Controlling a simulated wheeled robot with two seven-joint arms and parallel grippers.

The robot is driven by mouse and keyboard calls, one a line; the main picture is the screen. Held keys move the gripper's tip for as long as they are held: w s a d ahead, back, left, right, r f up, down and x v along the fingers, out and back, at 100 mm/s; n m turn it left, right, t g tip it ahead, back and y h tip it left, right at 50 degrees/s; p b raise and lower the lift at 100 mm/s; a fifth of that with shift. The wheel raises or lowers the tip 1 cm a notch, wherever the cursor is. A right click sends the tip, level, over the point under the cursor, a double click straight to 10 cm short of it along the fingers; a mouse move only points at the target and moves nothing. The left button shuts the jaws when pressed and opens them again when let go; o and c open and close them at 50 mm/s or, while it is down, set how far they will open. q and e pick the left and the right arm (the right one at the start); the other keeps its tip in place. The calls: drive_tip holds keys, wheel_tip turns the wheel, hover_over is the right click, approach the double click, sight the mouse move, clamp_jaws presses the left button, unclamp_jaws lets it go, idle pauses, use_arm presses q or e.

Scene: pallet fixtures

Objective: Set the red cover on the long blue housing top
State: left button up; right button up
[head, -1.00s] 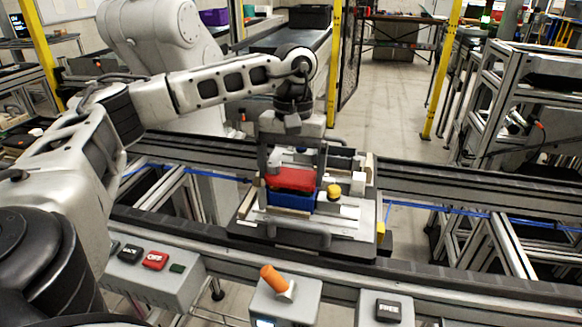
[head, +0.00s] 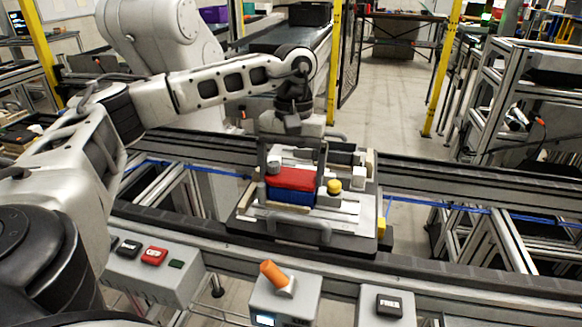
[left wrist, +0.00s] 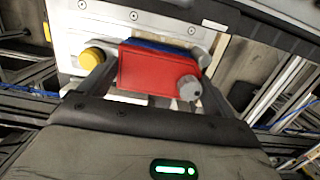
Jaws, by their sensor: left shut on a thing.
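The red cover (head: 292,179) lies over the long blue housing (head: 290,196) on the pallet fixture. Blue shows along the front below the red in the head view. My left gripper (head: 293,172) is shut on the red cover, with its fingers at the cover's two ends. In the left wrist view the red cover (left wrist: 150,70) sits between the fingers, and a strip of the blue housing (left wrist: 160,45) shows past its edge. Whether the cover touches the housing all along I cannot tell. My right gripper is not in view.
A yellow knob (head: 334,186) stands close to the right end of the cover. The dark pallet (head: 350,246) rests on the conveyor rails (head: 440,190). Button boxes and an orange-handled switch (head: 273,274) stand in front. The aisle behind is clear.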

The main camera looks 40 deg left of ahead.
sight(293, 172)
use_arm(q)
drive_tip(key=o, duration=0.7)
drive_tip(key=r, duration=0.5)
drive_tip(key=w+r, duration=0.1)
drive_tip(key=r, duration=0.1)
drive_tip(key=shift+a+r, duration=0.15)
drive_tip(key=shift+a, duration=0.05)
drive_tip(key=r+p, duration=0.1)
drive_tip(key=r, duration=0.1)
drive_tip(key=r+p, duration=0.1)
drive_tip(key=r, duration=0.2)
drive_tip(key=r+p, duration=0.2)
drive_tip(key=r, duration=0.1)
drive_tip(key=shift+w+a+r, duration=0.25)
drive_tip(key=shift+w+a, duration=0.05)
drive_tip(key=shift+w, duration=0.05)
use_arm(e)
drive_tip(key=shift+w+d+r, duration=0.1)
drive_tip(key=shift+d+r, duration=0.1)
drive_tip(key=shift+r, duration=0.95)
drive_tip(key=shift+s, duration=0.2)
